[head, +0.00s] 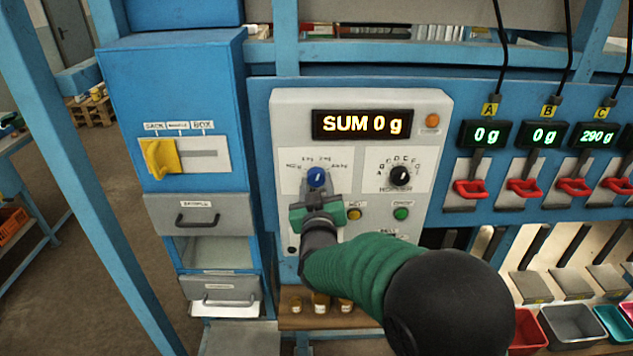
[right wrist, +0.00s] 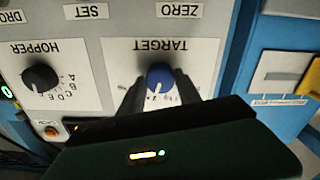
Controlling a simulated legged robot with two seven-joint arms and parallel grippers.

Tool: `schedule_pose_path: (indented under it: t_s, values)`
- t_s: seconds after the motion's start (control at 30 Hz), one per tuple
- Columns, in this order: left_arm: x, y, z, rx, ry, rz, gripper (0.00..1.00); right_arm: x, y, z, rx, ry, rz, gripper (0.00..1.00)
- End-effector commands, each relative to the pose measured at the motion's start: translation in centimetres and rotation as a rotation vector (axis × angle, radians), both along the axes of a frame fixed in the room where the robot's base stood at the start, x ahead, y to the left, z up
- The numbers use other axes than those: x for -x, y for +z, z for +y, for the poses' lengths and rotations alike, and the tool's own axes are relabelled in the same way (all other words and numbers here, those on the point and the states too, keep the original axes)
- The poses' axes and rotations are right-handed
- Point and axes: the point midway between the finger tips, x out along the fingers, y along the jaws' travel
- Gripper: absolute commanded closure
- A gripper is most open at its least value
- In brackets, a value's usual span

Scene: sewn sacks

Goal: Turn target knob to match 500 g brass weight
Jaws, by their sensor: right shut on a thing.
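The blue target knob (head: 317,177) sits on the left white dial plate of the grey control panel (head: 360,105). In the right wrist view, upside down, the knob (right wrist: 160,77) lies under the word TARGET. My right gripper (head: 316,188) is shut on the knob, one dark finger on each side. The fingers hide part of the dial, and its small marks are too blurred to read surely. Several small brass weights (head: 320,303) stand on the wooden ledge below the panel; I cannot tell which is 500 g. My left gripper is not in view.
The display (head: 362,124) reads SUM 0 g. The black hopper knob (head: 400,175) is close to the right. Yellow (head: 354,214) and green (head: 401,213) buttons sit below. Red levers (head: 484,188) line the right. A yellow selector handle (head: 161,158) is at left.

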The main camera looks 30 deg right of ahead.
Motion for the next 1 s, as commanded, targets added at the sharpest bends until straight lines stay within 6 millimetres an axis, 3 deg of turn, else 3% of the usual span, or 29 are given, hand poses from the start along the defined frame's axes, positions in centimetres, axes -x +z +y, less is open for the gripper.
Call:
schedule_pose_path:
  t_s: [1.0]
  values:
    - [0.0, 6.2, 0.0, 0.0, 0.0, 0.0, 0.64, 0.1, 0.0, -0.1, 0.817, 0.003, 0.512, 1.0]
